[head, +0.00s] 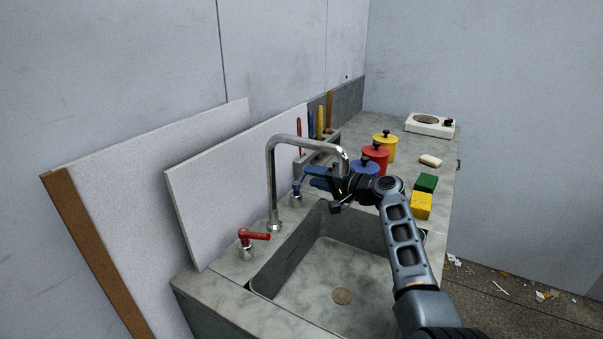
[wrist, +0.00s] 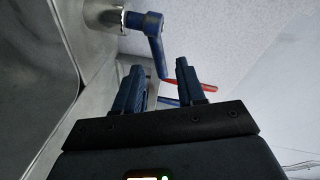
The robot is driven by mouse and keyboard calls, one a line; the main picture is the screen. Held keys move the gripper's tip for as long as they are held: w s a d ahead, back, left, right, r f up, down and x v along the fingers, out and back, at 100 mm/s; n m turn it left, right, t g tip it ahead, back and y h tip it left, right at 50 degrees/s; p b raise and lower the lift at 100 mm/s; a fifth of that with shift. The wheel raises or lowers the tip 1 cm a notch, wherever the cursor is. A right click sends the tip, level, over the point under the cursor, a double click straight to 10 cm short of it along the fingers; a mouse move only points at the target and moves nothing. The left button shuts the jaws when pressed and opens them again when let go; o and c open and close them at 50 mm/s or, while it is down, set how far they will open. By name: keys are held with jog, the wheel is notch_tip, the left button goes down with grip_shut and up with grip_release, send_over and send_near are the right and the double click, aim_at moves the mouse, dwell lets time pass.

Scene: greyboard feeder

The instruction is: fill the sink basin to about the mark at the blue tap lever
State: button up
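The sink basin (head: 365,284) has a bare grey floor with a round drain; no water shows in it. A faint reddish mark (head: 292,253) is on its left inner wall. The steel spout (head: 270,175) arches over the basin; its outlet is close to my gripper and no stream shows. The blue tap lever (head: 296,187) stands behind the spout, and the red tap lever (head: 254,235) is nearer. My gripper (head: 309,177) is open beside the blue lever. In the wrist view, the blue lever (wrist: 152,42) reaches toward the gap between the fingers (wrist: 160,68); contact cannot be told.
Blue, red (head: 374,157) and yellow (head: 384,145) pots stand behind the sink. A yellow sponge (head: 421,205) and green block (head: 426,182) lie at the right edge. A rack with upright tools (head: 320,122) and leaning boards (head: 235,185) line the wall.

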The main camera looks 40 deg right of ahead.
jog(key=shift+x, duration=2.25)
grip_shut()
